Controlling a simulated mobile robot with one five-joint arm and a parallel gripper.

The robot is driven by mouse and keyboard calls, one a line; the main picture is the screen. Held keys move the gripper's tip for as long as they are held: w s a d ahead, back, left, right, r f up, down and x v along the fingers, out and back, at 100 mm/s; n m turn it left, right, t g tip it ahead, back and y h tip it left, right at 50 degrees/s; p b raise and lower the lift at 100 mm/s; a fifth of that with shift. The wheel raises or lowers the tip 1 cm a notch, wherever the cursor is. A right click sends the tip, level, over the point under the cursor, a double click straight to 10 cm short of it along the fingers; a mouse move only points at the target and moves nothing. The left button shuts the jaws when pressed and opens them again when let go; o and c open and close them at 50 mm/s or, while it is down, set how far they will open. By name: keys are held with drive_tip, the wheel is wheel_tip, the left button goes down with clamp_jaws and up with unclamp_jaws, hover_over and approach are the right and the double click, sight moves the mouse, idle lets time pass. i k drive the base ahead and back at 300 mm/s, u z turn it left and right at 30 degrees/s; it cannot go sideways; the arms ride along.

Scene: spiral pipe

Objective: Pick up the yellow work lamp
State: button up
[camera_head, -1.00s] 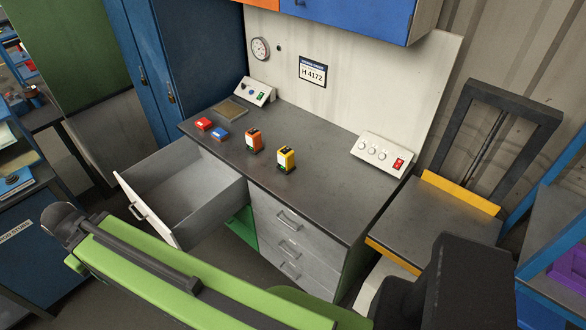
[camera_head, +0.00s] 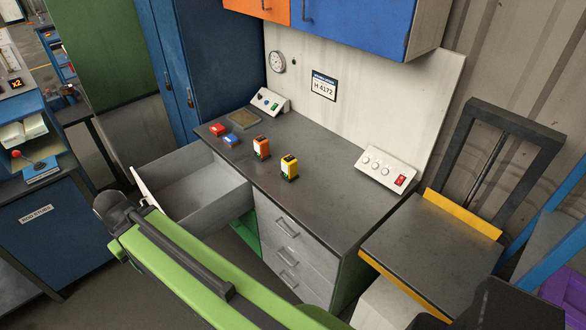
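The yellow work lamp (camera_head: 289,167) stands upright on the dark workbench top (camera_head: 330,203), near its front edge and right of the middle. It is a small yellow block with a dark top and dark base. An orange lamp of similar shape (camera_head: 261,148) stands just to its left, apart from it. My green arm crosses the bottom of the view, in front of the bench and well short of the lamp. My gripper cannot be made out in this view.
An open, empty drawer (camera_head: 190,190) juts out at the bench's left front. Red (camera_head: 217,130) and blue (camera_head: 231,140) small items lie farther left on the bench. A control box (camera_head: 385,166) stands at right. A lower yellow-edged platform (camera_head: 430,240) stands right of the bench.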

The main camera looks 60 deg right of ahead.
sight(288, 163)
drive_tip(key=i, duration=0.85)
drive_tip(key=u, duration=0.05)
